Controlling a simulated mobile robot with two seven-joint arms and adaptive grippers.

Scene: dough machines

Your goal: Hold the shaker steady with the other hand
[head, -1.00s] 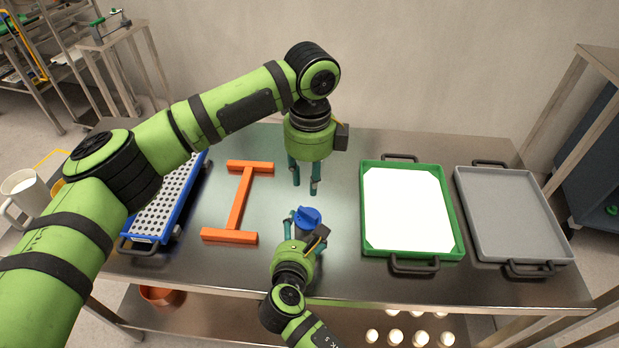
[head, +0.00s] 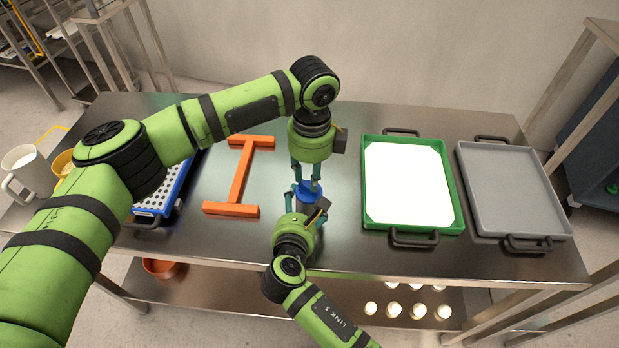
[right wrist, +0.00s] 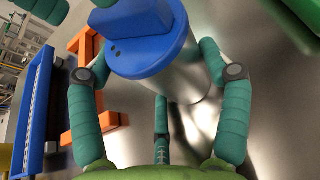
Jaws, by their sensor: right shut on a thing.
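The shaker stands upright on the steel table; its blue lid (head: 305,190) and metal body (right wrist: 190,108) show between my grippers. My right gripper (head: 305,197) is shut on the shaker from the near side. In the right wrist view its teal fingers (right wrist: 158,75) reach along both sides of the body. My left gripper (head: 306,182) points down from above, its fingers close about the lid. Part of it crosses over the lid in the right wrist view (right wrist: 130,18). Its fingertips are partly hidden, so I cannot tell whether they touch or grip the lid.
An orange I-shaped frame (head: 240,178) lies left of the shaker. A blue perforated tray (head: 172,188) is further left, partly behind my left arm. A green-rimmed tray with a white surface (head: 368,222) and a grey tray (head: 510,190) lie to the right.

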